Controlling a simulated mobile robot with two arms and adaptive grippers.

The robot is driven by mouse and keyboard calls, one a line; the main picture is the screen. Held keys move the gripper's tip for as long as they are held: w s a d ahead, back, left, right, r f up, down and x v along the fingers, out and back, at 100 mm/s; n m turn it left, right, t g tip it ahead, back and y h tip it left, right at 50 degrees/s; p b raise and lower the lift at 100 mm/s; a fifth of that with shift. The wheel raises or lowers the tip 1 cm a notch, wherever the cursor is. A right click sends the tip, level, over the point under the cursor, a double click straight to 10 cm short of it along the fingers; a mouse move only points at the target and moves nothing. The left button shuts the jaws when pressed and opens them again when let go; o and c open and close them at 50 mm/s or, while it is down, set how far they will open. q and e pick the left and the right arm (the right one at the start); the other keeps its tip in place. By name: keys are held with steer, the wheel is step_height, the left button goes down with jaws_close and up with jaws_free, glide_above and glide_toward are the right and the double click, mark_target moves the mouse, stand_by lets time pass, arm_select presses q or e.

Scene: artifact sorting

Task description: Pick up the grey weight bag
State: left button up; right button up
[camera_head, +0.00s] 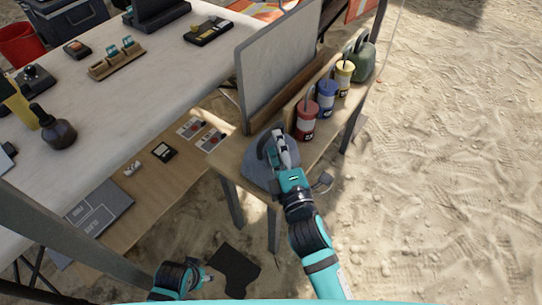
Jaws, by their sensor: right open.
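The grey weight bag (257,174) sits on the near end of a narrow wooden bench (226,160). My right gripper (275,139) is over the bag, around its upper part, with its fingers apart. The fingers hide part of the bag, and I cannot tell whether they touch it. My left arm shows at the bottom, and its gripper (207,274) is small and low near the ground; its jaw state is unclear.
Red (306,121), blue (327,99) and yellow (343,78) canisters and a green container (363,62) line the bench behind the bag. A grey upright panel (277,68) stands beside them. A large table (150,82) with tools is at left. Open sand lies right.

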mark_target(271, 130)
steer(key=x, duration=0.4)
steer(key=shift+s+a+f+b, duration=0.1)
steer(key=shift+s+a+b, duration=0.05)
steer(key=shift+a+b, duration=0.15)
steer(key=shift+w+a, duration=0.1)
steer(key=shift+w, duration=0.5)
jaws_close()
arm_select(q)
steer(key=shift+w+r, duration=0.25)
steer(key=shift+r, duration=0.85)
